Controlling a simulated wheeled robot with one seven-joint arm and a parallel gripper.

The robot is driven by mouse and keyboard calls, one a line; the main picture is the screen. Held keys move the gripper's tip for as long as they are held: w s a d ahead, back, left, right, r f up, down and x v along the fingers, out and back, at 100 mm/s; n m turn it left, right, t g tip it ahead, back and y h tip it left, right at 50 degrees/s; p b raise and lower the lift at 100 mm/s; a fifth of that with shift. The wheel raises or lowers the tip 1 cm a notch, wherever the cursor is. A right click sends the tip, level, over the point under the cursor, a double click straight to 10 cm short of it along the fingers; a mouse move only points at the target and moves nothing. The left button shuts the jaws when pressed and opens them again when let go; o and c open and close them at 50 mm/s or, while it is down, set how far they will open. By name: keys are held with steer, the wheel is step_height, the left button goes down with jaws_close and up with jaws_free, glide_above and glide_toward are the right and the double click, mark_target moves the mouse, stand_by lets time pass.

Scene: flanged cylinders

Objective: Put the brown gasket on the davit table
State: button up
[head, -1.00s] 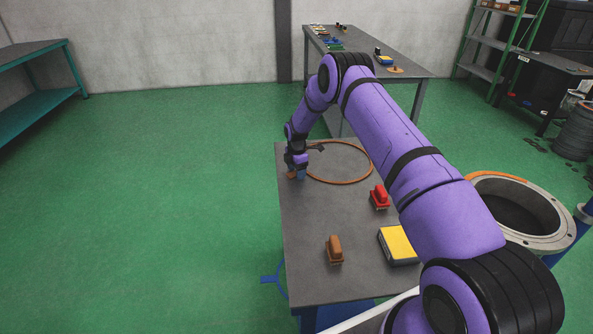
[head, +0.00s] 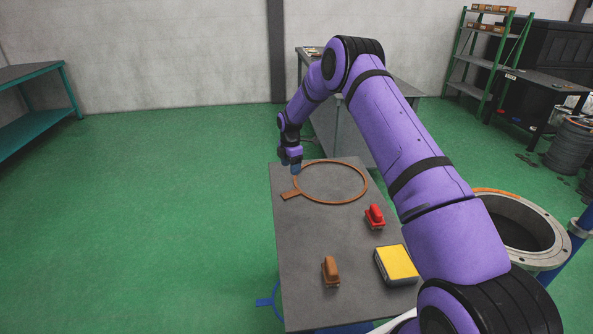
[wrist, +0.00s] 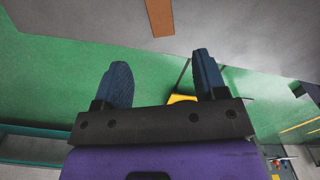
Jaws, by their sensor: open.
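The brown gasket (head: 334,202) is a thin ring with a flat tab (head: 291,195). It lies flat on the far part of the grey table (head: 300,235) beside the flanged cylinder, tab toward the left edge. My gripper (head: 291,170) is above the table's far left edge, just beyond the tab and apart from it. In the wrist view my gripper (wrist: 160,82) has its two blue fingers spread with nothing between them. The tab (wrist: 159,16) shows at the top of that view, beyond the fingertips. I cannot tell which table is the davit table.
A red-handled tool (head: 374,217), a brown-handled tool (head: 331,271) and a yellow-topped box (head: 397,264) stand on the grey table. A flanged cylinder (head: 548,262) is at the right. Another grey table (head: 407,90) stands behind my arm. The floor at left is clear.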

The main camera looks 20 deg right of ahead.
steer(key=s+a+r+m+t, duration=0.1)
steer(key=s+a+r+m, duration=0.15)
steer(key=s+r, duration=0.7)
steer(key=s+a+r+m+t, duration=0.1)
steer(key=s+r+m, duration=0.15)
steer(key=r, duration=1.45)
steer(key=s+a+r+m+t, duration=0.1)
steer(key=s+r+m, duration=0.5)
steer(key=s+r, duration=0.75)
steer(key=s+a+m+t, duration=0.1)
steer(key=s+m, duration=0.7)
steer(key=s, duration=2.1)
steer(key=shift+s+a+f+t, duration=0.3)
steer(key=shift+f+t, duration=0.05)
steer(key=shift+t, duration=0.25)
